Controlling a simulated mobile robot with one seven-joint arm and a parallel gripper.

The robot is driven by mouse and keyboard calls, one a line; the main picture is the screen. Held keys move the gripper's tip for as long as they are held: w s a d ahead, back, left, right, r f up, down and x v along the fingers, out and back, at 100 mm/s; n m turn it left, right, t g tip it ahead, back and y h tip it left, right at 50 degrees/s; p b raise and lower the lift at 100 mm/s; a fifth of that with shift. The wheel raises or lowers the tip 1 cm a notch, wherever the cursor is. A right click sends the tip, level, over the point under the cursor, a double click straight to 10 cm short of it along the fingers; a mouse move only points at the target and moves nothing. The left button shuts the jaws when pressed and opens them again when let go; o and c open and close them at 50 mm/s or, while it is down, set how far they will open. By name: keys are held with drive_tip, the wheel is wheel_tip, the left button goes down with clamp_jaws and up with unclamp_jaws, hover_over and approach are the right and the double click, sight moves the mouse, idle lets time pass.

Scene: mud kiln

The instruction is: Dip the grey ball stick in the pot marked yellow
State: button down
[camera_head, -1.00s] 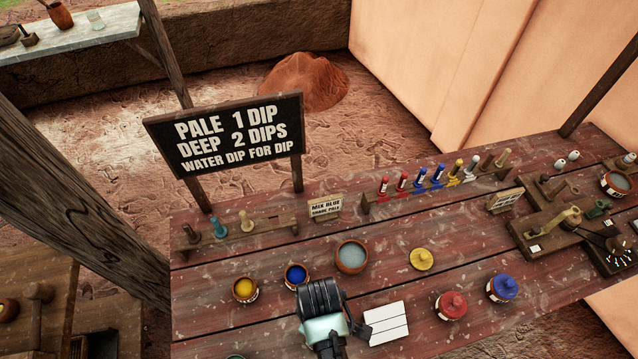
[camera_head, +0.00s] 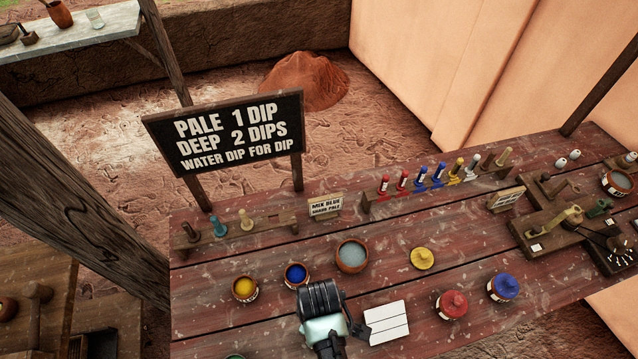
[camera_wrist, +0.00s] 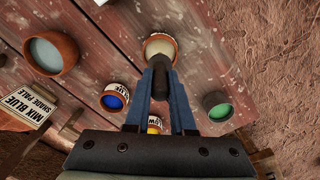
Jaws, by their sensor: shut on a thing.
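The pot marked yellow (camera_head: 245,289) stands on the table, open, with yellow paint inside. In the wrist view the yellow pot (camera_wrist: 153,125) shows only partly between my fingers, its label cut off. My gripper (camera_wrist: 160,85) is shut on a dark grey, round-ended stick (camera_wrist: 159,72), which I take for the grey ball stick. Its tip appears over or close to a pot of cream-coloured content (camera_wrist: 160,45); I cannot tell whether it touches. In the head view my arm (camera_head: 322,310) hides the fingers, the stick and that pot.
A blue paint pot (camera_head: 296,274) and a water bowl (camera_head: 351,256) stand near the yellow pot. A green pot (camera_wrist: 217,105) is on the other side. A stick rack (camera_head: 222,236) stands behind, and a white card (camera_head: 388,322) lies right of my arm. Lidded red (camera_head: 452,305) and blue (camera_head: 503,288) pots stand further right.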

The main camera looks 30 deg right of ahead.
drive_tip(key=shift+f+b, duration=0.65)
drive_tip(key=shift+f, duration=0.45)
drive_tip(key=shift+r+p, duration=0.1)
drive_tip(key=shift+p, duration=0.25)
idle(0.5)
wheel_tip(320, 180, up, 7)
drive_tip(key=p, duration=0.7)
